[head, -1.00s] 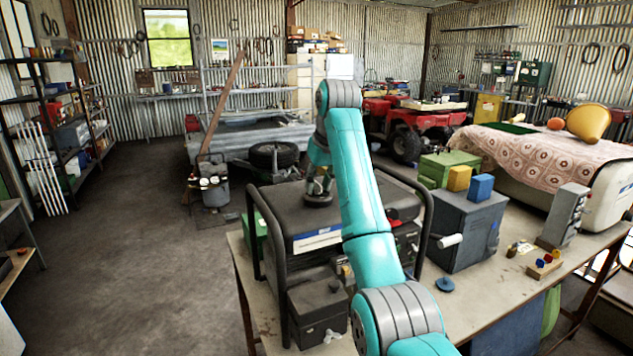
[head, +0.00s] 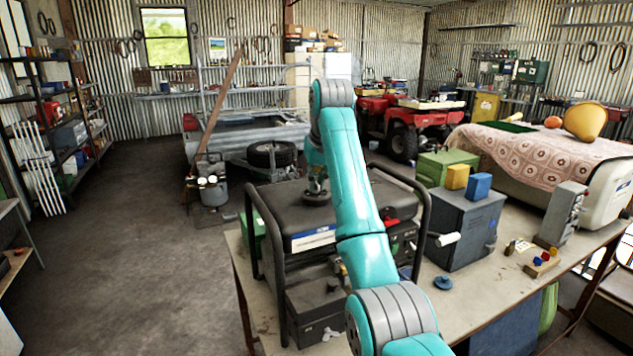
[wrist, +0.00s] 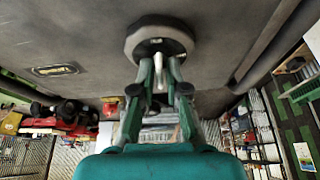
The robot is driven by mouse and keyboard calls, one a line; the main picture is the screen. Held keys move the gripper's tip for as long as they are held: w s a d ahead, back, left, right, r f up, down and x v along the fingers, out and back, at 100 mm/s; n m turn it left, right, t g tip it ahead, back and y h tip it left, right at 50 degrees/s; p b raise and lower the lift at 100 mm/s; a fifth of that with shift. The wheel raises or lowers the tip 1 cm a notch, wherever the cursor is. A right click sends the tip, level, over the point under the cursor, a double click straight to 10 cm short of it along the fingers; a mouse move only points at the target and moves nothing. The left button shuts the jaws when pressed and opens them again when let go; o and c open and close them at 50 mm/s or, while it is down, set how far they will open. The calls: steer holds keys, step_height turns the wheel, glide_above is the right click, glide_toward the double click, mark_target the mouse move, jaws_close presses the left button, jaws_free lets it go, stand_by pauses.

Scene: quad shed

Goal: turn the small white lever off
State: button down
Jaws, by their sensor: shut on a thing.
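A small white lever (wrist: 157,75) stands on a dark round cap (wrist: 160,38) in the wrist view. The cap also shows on top of the black generator (head: 278,212) in the head view. My gripper (wrist: 160,88) has its two fingers on either side of the lever's end and is shut on it. In the head view my gripper (head: 316,182) is just above the cap, partly behind my arm, and the lever is too small to make out there. The lever's exact angle is hard to judge.
Black tube rails (head: 262,262) frame the generator. To its right on the bench (head: 484,300) stand a grey box (head: 468,230) with a white handle, a green box (head: 446,167) and a grey switch unit (head: 563,215). The floor at left is clear.

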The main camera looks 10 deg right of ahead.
steer(key=m, duration=0.2)
steer(key=m+h, duration=0.1)
steer(key=m, duration=0.1)
steer(key=shift+a+h, duration=0.15)
steer(key=shift+h, duration=0.15)
steer(key=m+h, duration=0.1)
steer(key=m, duration=0.3)
steer(key=shift+m+g+h, duration=0.3)
steer(key=shift+m+h, duration=0.1)
steer(key=m+g+h, duration=0.1)
steer(key=m, duration=0.2)
steer(key=shift+w+a+m, duration=0.1)
steer(key=shift+m, duration=0.2)
steer(key=m+g, duration=0.1)
steer(key=m, duration=0.3)
steer(key=shift+h, duration=0.4)
steer(key=shift+m+g, duration=0.3)
steer(key=c, duration=1.2)
jaws_free()
